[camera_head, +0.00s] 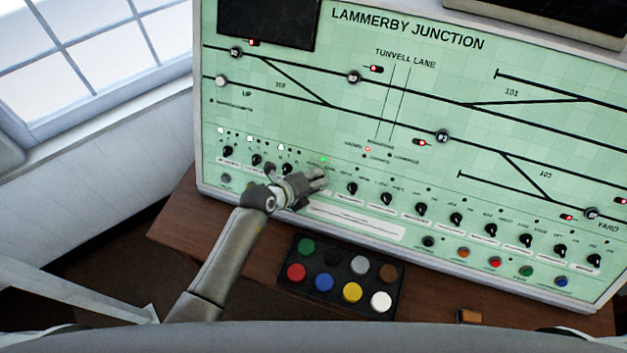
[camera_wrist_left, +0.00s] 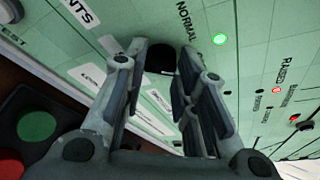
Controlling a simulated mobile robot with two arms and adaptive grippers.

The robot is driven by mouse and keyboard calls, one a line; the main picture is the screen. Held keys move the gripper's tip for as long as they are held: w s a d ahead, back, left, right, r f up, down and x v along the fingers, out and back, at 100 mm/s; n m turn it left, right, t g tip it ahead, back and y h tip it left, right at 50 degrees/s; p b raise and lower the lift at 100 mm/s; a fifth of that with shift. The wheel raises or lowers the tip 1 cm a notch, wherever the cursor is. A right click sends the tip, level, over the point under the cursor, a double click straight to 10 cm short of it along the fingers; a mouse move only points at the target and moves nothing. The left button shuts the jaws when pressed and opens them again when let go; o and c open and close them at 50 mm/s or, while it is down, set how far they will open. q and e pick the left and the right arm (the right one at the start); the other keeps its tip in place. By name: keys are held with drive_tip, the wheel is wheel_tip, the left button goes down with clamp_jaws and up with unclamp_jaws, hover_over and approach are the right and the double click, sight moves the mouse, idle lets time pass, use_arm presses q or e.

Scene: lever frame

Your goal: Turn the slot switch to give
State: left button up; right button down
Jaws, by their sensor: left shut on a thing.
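A row of black rotary switches runs along the lower part of the green control panel (camera_head: 330,125), among them one switch (camera_head: 352,188) just right of my left gripper (camera_head: 319,178). My left gripper reaches the panel at this row and covers one switch there. In the left wrist view its two fingers (camera_wrist_left: 163,65) are closed about a black knob (camera_wrist_left: 160,57), which shows between the tips. A "NORMAL" label and a lit green lamp (camera_wrist_left: 219,40) are close to the knob. I cannot read which switch is the slot switch or the held knob's position. My right gripper is out of view.
A black box of coloured buttons (camera_head: 341,276) stands on the brown desk (camera_head: 232,250) below the panel. Small coloured push buttons (camera_head: 495,262) sit along the panel's lower right. A window (camera_head: 90,45) is at upper left.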

use_arm(q)
drive_tip(key=o, duration=1)
drive_tip(key=shift+s, duration=0.1)
drive_tip(key=v, duration=1.2)
